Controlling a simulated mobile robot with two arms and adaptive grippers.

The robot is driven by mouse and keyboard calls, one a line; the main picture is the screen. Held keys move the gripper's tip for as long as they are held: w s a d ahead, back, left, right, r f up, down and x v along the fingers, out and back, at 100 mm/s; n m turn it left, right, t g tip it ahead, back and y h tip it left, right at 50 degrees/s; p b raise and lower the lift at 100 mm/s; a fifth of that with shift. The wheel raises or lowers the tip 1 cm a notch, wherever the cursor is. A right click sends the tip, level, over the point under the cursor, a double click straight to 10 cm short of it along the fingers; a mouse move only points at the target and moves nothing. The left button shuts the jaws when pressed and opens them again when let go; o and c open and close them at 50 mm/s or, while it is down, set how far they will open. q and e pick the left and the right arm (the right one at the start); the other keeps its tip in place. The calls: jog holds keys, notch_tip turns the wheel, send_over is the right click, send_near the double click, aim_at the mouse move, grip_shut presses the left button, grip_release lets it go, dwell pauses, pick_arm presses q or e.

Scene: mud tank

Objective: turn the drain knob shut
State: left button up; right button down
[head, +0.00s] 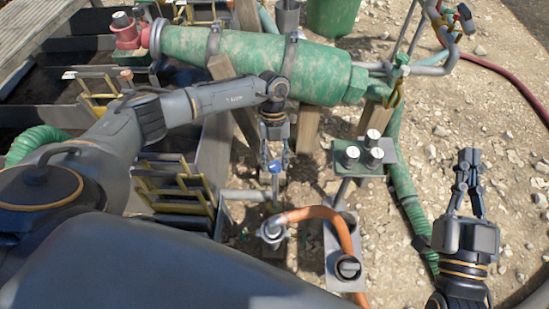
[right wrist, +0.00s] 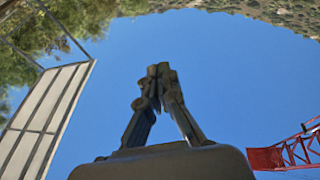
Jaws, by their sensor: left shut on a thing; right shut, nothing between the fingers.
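The blue knob (head: 275,168), which I take for the drain knob, stands on a short stem at the centre of the head view, above a grey pipe (head: 243,195). My left gripper (head: 275,158) reaches down from above and is shut on the knob. The fingers cover part of the knob, and I cannot tell how far it is turned. My right gripper (head: 468,156) is shut and empty over the gravel at the right. Its closed fingers also show against the sky in the right wrist view (right wrist: 158,75).
A large green cylinder (head: 250,62) lies behind the left gripper. A small panel with several white-topped buttons (head: 363,168) stands right of the knob. An orange hose (head: 330,215) curves in front. A green hose (head: 405,190) and open gravel (head: 510,130) lie to the right.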

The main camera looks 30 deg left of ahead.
pick_arm(q)
jog(key=m+y, duration=0.1)
jog(key=m, duration=0.1)
jog(key=shift+m, duration=0.4)
jog(key=shift+d+m+y, duration=0.1)
jog(key=shift+m+y, duration=0.6)
jog(key=shift+m, duration=0.9)
pick_arm(e)
jog(key=shift+w+d+f+g, duration=0.1)
jog(key=shift+w+f+g, duration=0.1)
jog(key=shift+f+g, duration=0.6)
pick_arm(q)
jog(key=shift+w+m, duration=0.1)
jog(key=shift+m, duration=0.2)
pick_arm(e)
jog(key=shift+f, duration=0.2)
pick_arm(q)
jog(key=o, duration=1.2)
jog(key=shift+c, duration=0.2)
jog(key=shift+r, duration=0.1)
jog(key=v, duration=1.1)
jog(key=shift+w+r, duration=0.3)
jog(key=shift+w, duration=0.05)
jog(key=shift+d, duration=0.1)
